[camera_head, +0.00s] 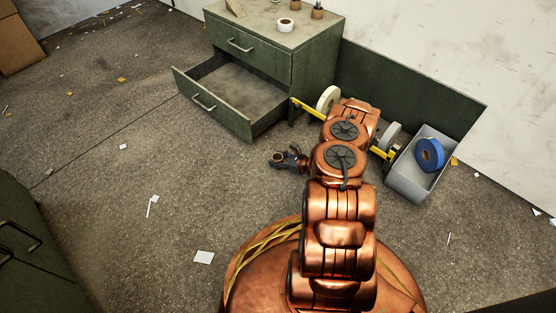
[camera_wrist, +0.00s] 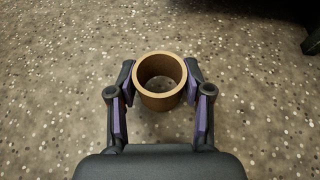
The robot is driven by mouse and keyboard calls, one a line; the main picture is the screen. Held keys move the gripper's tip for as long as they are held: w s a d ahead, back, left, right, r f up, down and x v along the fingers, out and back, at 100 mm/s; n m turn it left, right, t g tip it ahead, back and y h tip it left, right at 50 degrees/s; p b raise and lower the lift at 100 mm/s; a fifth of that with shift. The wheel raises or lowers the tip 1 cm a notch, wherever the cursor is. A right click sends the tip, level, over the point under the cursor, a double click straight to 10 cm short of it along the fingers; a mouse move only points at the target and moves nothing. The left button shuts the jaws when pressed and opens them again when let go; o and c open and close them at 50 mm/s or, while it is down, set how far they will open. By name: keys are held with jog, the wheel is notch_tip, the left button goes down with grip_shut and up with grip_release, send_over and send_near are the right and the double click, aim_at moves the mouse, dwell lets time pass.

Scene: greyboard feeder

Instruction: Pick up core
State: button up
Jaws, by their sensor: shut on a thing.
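The core is a short brown cardboard ring (camera_wrist: 160,99), seen in the wrist view between my two fingers. My gripper (camera_wrist: 160,84) is shut on it, with a purple-padded finger at each side. In the head view the core (camera_head: 278,158) shows small at the tip of my gripper (camera_head: 281,159), left of my arm. It is over bare floor, in front of the green cabinet. I cannot tell its exact height above the floor.
A green cabinet (camera_head: 268,57) has its lower drawer (camera_head: 225,118) pulled out and empty. Rolls and a yellow bar (camera_head: 309,107) lie beyond my arm. A grey bin (camera_head: 407,186) holds a blue roll (camera_head: 429,154). Another green cabinet (camera_head: 35,262) stands at lower left. The left floor is mostly free, with paper scraps.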

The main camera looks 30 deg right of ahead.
aim_at(278, 154)
notch_tip(278, 154, up, 3)
jog(key=shift+r+p, duration=0.1)
jog(key=shift+p, duration=0.8)
jog(key=s+a+p, duration=0.1)
jog(key=s+p, duration=0.1)
jog(key=s, duration=0.3)
jog(key=s+a+p, duration=0.2)
jog(key=s, duration=0.3)
jog(key=s+a+r+p, duration=0.1)
jog(key=s+p, duration=0.1)
jog(key=s, duration=0.3)
jog(key=shift+s+a, duration=0.2)
jog(key=shift+a, duration=0.15)
